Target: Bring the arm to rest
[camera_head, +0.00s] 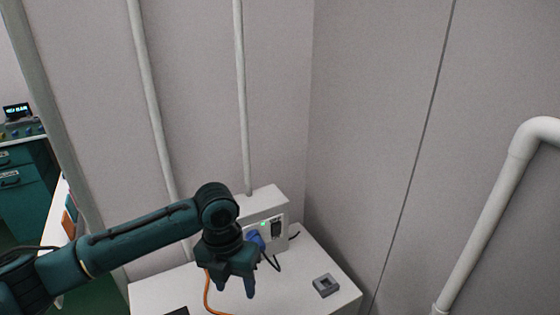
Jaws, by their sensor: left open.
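My left arm comes in from the left, dark green, with its wrist bent downward. My left gripper (236,284) points down over the white bench top (290,290), in front of a white wall box. Its fingers are apart and I see nothing between them. How high it is above the bench is hard to tell. My right gripper is out of view.
The white box (268,205) has a green light, a dark switch and a blue plug (256,238). An orange cable (207,290) hangs by the gripper. A grey block (325,285) lies on the bench. Wall pipes (243,100) rise behind; a thick pipe (490,220) stands right.

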